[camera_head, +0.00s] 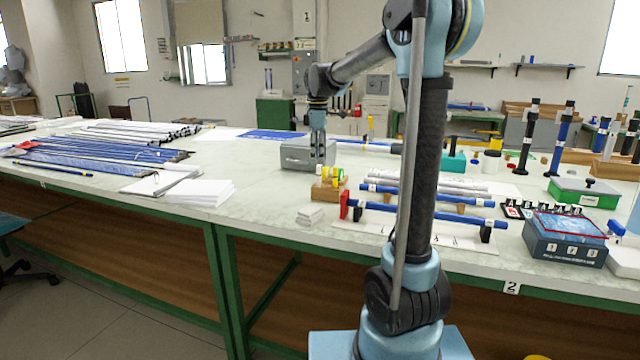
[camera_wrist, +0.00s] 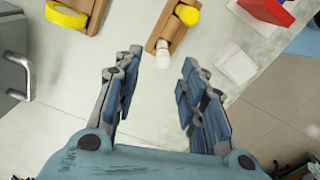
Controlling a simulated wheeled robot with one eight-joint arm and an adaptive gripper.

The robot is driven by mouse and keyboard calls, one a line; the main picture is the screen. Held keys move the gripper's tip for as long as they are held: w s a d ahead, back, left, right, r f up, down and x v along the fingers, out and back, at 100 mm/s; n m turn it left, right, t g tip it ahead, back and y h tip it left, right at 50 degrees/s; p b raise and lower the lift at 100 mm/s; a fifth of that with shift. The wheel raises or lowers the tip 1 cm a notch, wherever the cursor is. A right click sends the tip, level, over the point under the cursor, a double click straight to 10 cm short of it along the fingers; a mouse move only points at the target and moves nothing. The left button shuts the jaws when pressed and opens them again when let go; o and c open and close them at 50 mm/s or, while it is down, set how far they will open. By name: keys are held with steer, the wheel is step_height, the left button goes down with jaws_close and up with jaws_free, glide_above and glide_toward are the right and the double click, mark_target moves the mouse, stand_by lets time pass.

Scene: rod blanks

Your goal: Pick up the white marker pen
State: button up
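In the wrist view, a wooden piece (camera_wrist: 160,28) holds a yellow-topped item and a short white cylinder (camera_wrist: 163,51). This cylinder may be the white marker pen; I cannot tell for sure. My gripper (camera_wrist: 160,70) is open and empty, with the white cylinder just beyond the gap between its fingertips. In the head view my gripper (camera_head: 318,156) points down by the grey box, and its fingertips are hard to make out.
The grey box (camera_head: 296,154) stands close behind the holder. A small white stack (camera_head: 310,215) lies in front, near the table edge. White papers (camera_head: 198,194) lie left, with clear tabletop between.

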mark_target(318, 167)
steer(key=shift+s+f, duration=0.15)
steer(key=shift+f, duration=2.35)
jaws_close()
